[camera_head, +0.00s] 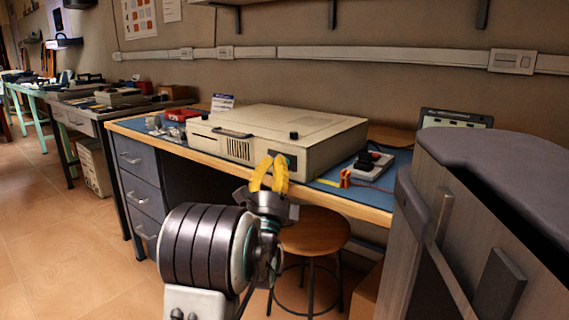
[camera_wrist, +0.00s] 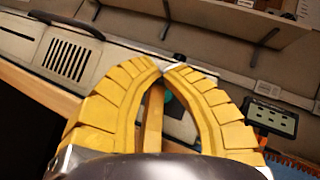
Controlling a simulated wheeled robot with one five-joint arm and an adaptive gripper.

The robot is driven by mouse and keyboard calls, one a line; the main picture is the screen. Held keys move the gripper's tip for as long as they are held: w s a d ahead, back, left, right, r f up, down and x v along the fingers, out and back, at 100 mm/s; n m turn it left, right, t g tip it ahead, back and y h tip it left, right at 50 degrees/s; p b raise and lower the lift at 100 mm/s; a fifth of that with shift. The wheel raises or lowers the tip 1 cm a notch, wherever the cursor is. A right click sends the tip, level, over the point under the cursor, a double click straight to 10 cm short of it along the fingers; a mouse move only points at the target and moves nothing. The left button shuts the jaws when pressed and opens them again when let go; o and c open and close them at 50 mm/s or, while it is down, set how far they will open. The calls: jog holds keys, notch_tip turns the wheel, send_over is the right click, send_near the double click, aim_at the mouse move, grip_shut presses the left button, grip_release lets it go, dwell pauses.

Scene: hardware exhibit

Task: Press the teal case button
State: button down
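A beige case (camera_head: 290,130) with a vent and a dark handle lies on the blue-topped workbench. In the wrist view its front (camera_wrist: 30,50) runs behind my fingers. A small teal button (camera_wrist: 168,97) shows partly between my fingers there; the rest is hidden. My gripper (camera_head: 273,157) has yellow ribbed fingers, also in the wrist view (camera_wrist: 162,68). Their tips meet, with nothing held, just before the case front; contact cannot be told.
A grey device with a black knob (camera_head: 368,162) and an orange clamp (camera_head: 346,178) are right of the case. A round stool (camera_head: 315,232) stands below the bench. A large grey cabinet-like object (camera_head: 500,180) blocks the right foreground. Floor at left is clear.

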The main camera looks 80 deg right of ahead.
jog(key=shift+s+d+g, duration=0.3)
jog(key=shift+s+d, duration=0.1)
jog(key=shift+d, duration=0.4)
dwell(1.5)
jog(key=shift+w+a, duration=0.1)
jog(key=shift+a, duration=0.1)
dwell(0.3)
jog(key=shift+w+a, duration=0.25)
jog(key=shift+a, duration=0.35)
dwell(0.8)
